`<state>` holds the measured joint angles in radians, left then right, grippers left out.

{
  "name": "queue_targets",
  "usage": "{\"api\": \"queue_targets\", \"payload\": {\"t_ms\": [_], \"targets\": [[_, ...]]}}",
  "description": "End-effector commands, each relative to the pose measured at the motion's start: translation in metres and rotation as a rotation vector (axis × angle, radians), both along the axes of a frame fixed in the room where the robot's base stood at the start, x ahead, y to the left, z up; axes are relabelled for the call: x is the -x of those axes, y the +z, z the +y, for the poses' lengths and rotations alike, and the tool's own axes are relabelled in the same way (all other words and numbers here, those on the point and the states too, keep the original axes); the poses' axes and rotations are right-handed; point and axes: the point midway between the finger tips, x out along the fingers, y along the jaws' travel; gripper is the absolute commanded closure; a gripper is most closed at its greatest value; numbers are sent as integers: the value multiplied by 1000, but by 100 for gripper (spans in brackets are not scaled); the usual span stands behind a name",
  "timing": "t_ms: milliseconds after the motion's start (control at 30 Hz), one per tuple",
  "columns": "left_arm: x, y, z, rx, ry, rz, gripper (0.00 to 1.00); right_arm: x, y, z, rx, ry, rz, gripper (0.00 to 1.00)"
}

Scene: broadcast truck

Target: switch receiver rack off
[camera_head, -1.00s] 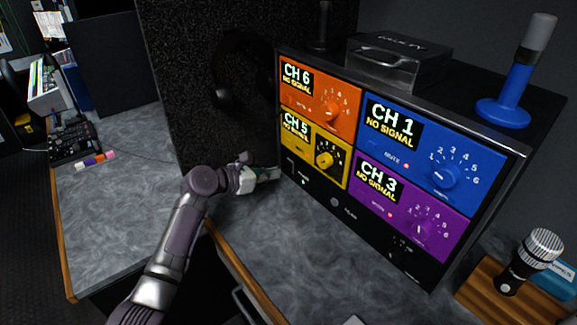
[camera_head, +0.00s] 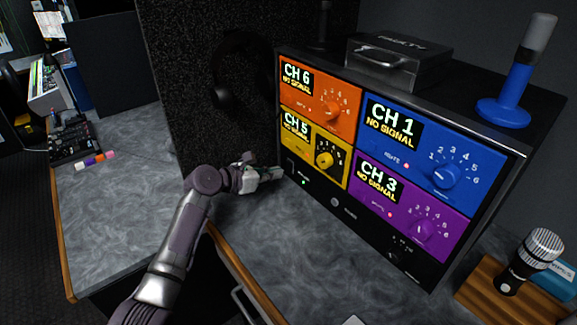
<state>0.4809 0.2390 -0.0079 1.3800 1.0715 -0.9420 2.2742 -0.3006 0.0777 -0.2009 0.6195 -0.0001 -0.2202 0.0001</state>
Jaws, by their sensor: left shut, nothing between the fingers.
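The receiver rack (camera_head: 345,209) is a black box with orange, yellow, blue and purple panels. The panels read CH 6, CH 5, CH 1 and CH 3, each with NO SIGNAL and a knob. Its lower black strip has a small green light (camera_head: 304,182) at the left end, near a small switch (camera_head: 291,167). My left gripper (camera_head: 277,174) is shut and empty, at the lower left end of this strip, close to the switch. I cannot tell whether it touches the rack. My right gripper is not in view.
A metal case (camera_head: 398,63) and a blue-based stand (camera_head: 503,110) are on top of the rack. A microphone (camera_head: 528,262) stands in a wooden holder at the right. Headphones (camera_head: 222,95) hang on the dark foam panel.

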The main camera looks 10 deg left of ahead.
Motion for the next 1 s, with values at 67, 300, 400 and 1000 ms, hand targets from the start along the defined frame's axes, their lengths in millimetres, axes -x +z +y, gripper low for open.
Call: {"api": "queue_targets", "payload": {"t_ms": [67,300,400,1000], "targets": [[-1,0,-1,0,0,0,100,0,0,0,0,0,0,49],[-4,-2,-3,0,0,0,100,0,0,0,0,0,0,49],[-5,-3,-4,0,0,0,100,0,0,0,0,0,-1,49],[-11,-5,-9,0,-1,0,100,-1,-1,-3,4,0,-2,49]]}}
